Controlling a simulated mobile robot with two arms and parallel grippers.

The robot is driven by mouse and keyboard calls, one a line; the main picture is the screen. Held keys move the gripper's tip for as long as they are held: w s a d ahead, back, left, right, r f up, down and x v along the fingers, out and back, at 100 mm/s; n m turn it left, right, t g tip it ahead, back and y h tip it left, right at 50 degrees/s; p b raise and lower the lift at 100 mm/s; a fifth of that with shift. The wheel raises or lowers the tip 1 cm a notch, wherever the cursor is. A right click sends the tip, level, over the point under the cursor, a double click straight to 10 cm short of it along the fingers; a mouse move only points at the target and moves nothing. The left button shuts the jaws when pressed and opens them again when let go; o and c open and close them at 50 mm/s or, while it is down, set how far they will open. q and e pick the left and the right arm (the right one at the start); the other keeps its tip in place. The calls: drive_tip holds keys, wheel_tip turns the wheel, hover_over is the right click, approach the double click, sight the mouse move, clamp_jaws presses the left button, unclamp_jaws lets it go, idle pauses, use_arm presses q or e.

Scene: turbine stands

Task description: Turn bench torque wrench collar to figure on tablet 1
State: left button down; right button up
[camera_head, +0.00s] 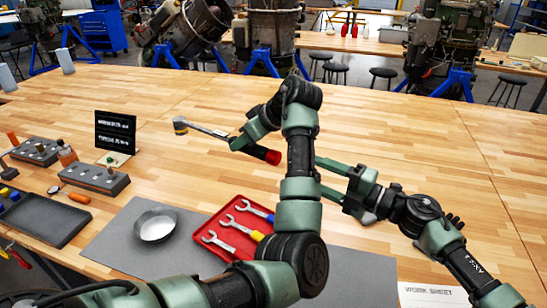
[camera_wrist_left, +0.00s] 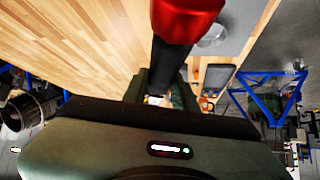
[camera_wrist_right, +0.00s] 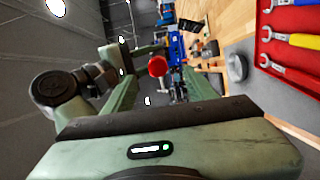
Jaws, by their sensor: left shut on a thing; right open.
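The torque wrench (camera_head: 205,128) is held above the bench, its round head at the left and its red handle end (camera_head: 273,157) at the right. My left gripper (camera_head: 245,142) is shut on the wrench's shaft. In the left wrist view the red end (camera_wrist_left: 188,15) and dark shaft (camera_wrist_left: 168,62) fill the top. The collar cannot be made out.
A red tray (camera_head: 208,257) with several wrenches and a metal bowl (camera_head: 155,225) lie on the grey mat (camera_head: 110,250) below my arms. Grey blocks with small parts (camera_head: 95,180) and a dark tray (camera_head: 45,220) are at the left.

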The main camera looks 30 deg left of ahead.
sight(279, 159)
drive_tip(key=shift+n, duration=0.3)
drive_tip(key=shift+a+r, duration=0.15)
drive_tip(key=shift+a, duration=2.1)
drive_tip(key=shift+a+r, duration=0.15)
drive_tip(key=shift+a, duration=2.1)
